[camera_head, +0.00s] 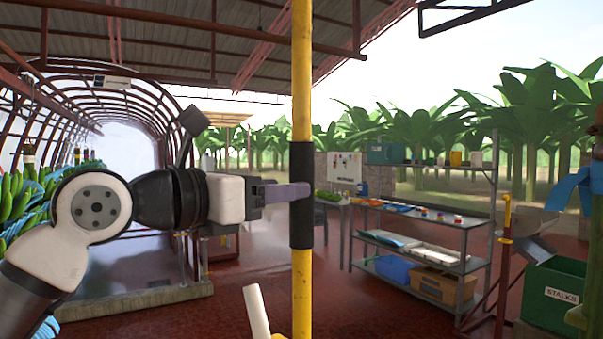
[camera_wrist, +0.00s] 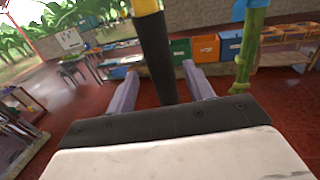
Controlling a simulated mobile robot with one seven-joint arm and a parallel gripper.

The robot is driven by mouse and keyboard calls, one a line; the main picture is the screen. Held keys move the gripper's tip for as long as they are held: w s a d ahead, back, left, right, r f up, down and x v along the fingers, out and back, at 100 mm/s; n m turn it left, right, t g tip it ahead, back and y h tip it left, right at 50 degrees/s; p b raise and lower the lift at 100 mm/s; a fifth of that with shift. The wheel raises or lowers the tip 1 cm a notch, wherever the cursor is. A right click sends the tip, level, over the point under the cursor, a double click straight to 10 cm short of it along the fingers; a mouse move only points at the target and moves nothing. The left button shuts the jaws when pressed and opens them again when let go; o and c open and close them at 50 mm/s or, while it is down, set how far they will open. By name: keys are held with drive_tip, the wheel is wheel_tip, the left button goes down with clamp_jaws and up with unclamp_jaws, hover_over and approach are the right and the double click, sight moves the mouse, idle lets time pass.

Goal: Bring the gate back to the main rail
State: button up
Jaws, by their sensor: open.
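A yellow upright pole (camera_head: 302,90) with a black grip sleeve (camera_head: 302,225) stands in the middle of the head view. My gripper (camera_head: 300,192) is level with the sleeve, and one grey-purple finger crosses in front of it. In the wrist view the sleeve (camera_wrist: 155,55) rises between the two spread fingers of my gripper (camera_wrist: 160,85), with gaps on both sides. The jaws are open around the sleeve. A dark red bar (camera_head: 200,25) runs overhead. I cannot tell which overhead part is the gate or the main rail; the pole's top is out of view.
A metal shelf (camera_head: 470,222) with bins and small containers stands at the right, near a green stalks crate (camera_head: 556,293). Blue-wrapped bunches (camera_head: 40,195) hang at the left behind my arm. A green stem (camera_wrist: 250,50) shows in the wrist view. Red floor lies open between.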

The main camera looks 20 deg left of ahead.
drive_tip(key=p+x, duration=0.1)
drive_tip(key=x, duration=0.4)
clamp_jaws()
idle(0.3)
